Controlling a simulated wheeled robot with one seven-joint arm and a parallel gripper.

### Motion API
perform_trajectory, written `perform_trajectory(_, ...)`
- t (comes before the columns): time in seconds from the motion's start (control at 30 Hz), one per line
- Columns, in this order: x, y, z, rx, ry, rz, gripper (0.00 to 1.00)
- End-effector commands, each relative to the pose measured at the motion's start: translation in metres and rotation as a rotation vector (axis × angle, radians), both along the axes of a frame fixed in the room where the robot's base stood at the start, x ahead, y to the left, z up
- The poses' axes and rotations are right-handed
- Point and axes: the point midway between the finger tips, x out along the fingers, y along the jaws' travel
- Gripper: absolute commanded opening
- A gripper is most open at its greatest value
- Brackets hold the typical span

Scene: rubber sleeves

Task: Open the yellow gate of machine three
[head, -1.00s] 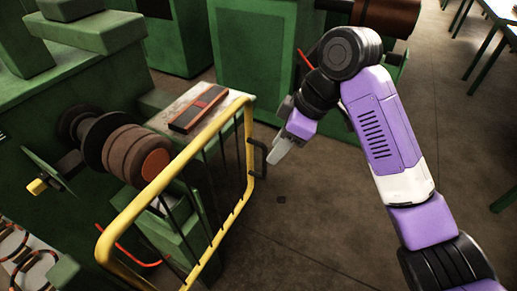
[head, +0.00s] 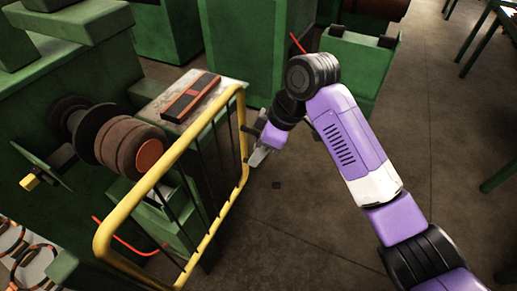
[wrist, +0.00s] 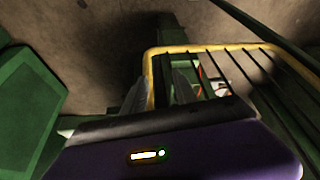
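The yellow gate (head: 118,222) is a yellow tube frame with dark upright bars, standing in front of a green machine (head: 50,88) with brown rollers. Its far end post and dark handle (head: 248,130) are beside my gripper (head: 260,154). My gripper has its pale fingers close to that end of the gate, partly hidden by my wrist in the head view. In the wrist view, the two fingers of my gripper (wrist: 160,92) are apart, with the gate's yellow frame (wrist: 152,62) showing between them. I cannot tell whether they touch the handle.
A flat dark box with a red band (head: 190,97) lies on a ledge behind the gate. Other green machines stand behind. The floor (head: 310,225) to the right of the gate is clear. Green table legs (head: 480,45) stand at the far right.

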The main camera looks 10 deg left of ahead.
Motion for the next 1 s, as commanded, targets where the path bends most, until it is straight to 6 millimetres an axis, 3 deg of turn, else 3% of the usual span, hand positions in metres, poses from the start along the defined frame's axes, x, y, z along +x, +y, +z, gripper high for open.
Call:
perform_trajectory(0.07,0.0,0.0,0.0001,0.0,0.0,0.0,0.32)
perform_trajectory(0.23,0.0001,-0.0001,0.0004,0.0,0.0,0.0,0.0)
perform_trajectory(1.0,0.0001,0.0,0.001,0.001,0.0,0.0,0.0)
